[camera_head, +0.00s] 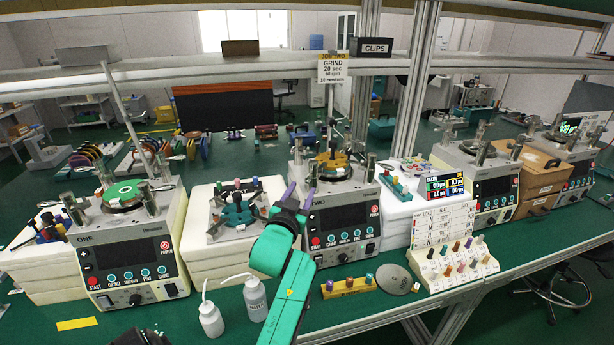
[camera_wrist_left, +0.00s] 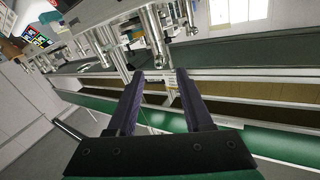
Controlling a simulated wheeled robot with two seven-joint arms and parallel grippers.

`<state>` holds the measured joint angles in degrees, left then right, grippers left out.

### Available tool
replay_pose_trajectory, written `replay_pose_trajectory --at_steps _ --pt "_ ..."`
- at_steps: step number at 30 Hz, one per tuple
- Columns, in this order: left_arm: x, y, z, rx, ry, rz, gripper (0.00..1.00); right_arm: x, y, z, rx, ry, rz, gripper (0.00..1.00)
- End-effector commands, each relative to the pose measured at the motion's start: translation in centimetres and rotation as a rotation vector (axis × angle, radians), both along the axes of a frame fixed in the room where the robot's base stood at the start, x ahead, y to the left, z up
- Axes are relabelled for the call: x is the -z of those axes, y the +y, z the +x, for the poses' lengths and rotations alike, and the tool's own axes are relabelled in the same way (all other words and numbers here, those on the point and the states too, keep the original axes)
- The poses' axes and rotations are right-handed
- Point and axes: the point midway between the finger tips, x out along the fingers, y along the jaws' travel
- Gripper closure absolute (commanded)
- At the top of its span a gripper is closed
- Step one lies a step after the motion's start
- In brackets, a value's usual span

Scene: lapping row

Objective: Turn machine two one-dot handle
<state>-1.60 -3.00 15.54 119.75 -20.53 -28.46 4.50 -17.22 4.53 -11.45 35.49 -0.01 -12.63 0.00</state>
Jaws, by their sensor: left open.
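Machine two (camera_head: 344,225) is a grey unit with a dark screen, buttons and an orange-brown top plate (camera_head: 330,162). Upright metal posts and handles (camera_head: 370,167) stand around its plate. I cannot make out dots on any handle, so I cannot tell which is the one-dot handle. My left gripper (camera_head: 298,196), on a teal arm, is at the left front of machine two, with purple fingers pointing up towards its top. In the left wrist view my left gripper (camera_wrist_left: 162,78) is open. Metal posts (camera_wrist_left: 156,35) show beyond the fingertips; nothing is visibly held.
Machine one (camera_head: 127,260) stands at the left, and other machines (camera_head: 482,185) at the right. Two white bottles (camera_head: 255,298) stand near my left arm. A yellow block with pegs (camera_head: 348,287), a grey disc (camera_head: 394,279) and a white peg rack (camera_head: 452,268) lie in front.

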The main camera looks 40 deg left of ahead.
Motion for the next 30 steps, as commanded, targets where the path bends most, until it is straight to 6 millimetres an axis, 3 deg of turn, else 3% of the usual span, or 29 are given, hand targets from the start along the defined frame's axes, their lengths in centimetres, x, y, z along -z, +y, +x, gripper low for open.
replay_pose_trajectory --at_steps 3,6,16,17,18,21,30 --pt "-0.4 1.3 2.7 -0.001 -0.001 0.001 0.49 -1.1 0.0 0.1 0.000 -0.001 0.000 0.50" --pt "-0.2 2.0 4.2 0.000 0.000 0.000 0.49 -1.4 0.0 0.1 0.000 -0.001 0.000 0.50" --pt "0.1 2.4 5.1 0.000 0.001 0.000 0.49 -1.4 0.0 0.1 0.000 -0.002 0.000 0.50" --pt "0.1 2.4 5.1 0.000 0.001 0.000 0.53 -1.4 0.0 0.1 0.000 -0.002 0.000 0.50" --pt "0.1 2.4 5.1 0.000 0.001 0.000 0.68 -1.4 0.0 0.1 0.000 -0.002 0.000 0.50" --pt "0.1 2.4 5.1 0.001 0.001 0.000 1.00 -1.4 0.0 0.1 0.000 -0.002 0.000 0.50" --pt "0.1 2.4 5.1 0.001 0.001 -0.001 1.00 -1.4 0.0 0.1 0.000 -0.002 0.000 0.50"
